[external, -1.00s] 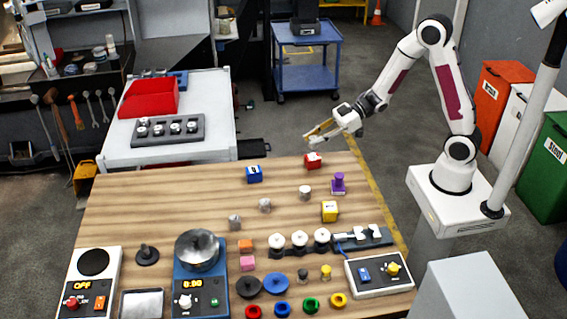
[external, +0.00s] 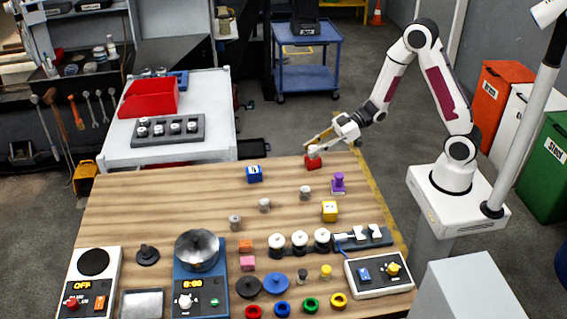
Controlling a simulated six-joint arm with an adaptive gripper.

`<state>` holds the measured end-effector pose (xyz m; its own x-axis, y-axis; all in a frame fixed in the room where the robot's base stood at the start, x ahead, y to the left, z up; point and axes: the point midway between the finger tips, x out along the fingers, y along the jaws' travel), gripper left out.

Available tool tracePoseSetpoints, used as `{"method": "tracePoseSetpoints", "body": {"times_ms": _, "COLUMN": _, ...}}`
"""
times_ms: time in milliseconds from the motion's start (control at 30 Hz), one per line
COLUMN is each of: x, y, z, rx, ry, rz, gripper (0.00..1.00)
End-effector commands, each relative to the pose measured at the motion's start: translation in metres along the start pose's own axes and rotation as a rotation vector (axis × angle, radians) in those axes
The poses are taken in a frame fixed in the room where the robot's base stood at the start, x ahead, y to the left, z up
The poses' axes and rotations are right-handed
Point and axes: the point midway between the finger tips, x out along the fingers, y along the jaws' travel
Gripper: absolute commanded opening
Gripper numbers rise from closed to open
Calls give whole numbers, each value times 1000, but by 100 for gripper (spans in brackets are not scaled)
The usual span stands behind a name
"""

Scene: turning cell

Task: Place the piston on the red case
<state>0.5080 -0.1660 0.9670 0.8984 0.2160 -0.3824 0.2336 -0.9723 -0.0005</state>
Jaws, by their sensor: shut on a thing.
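The red case (external: 313,163) is a small red block near the far edge of the wooden table. The piston (external: 313,151) is a small silvery-grey cylinder directly over the top of the red case. My gripper (external: 312,149) reaches in from the right and is shut on the piston. At this size I cannot tell whether the piston touches the case. The fingers hide part of the piston.
A blue case (external: 254,174) stands to the left and a yellow case (external: 329,211) nearer the front. The table (external: 150,205) is clear on the left.

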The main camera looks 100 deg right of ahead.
Motion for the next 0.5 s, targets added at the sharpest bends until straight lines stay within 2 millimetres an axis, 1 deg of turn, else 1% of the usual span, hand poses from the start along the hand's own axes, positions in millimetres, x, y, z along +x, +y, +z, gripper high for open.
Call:
{"method": "tracePoseSetpoints", "body": {"times_ms": 200, "x": 1, "y": 0, "z": 3, "rx": 0, "ry": 0, "rz": 0, "gripper": 0}}
{"method": "tracePoseSetpoints", "body": {"times_ms": 233, "x": 1, "y": 0, "z": 3, "rx": 0, "ry": 0, "rz": 0, "gripper": 28}}
{"method": "tracePoseSetpoints", "body": {"times_ms": 267, "x": 1, "y": 0, "z": 3, "rx": 0, "ry": 0, "rz": 0, "gripper": 36}}
{"method": "tracePoseSetpoints", "body": {"times_ms": 300, "x": 1, "y": 0, "z": 3, "rx": 0, "ry": 0, "rz": 0, "gripper": 40}}
{"method": "tracePoseSetpoints", "body": {"times_ms": 500, "x": 1, "y": 0, "z": 3, "rx": 0, "ry": 0, "rz": 0, "gripper": 40}}
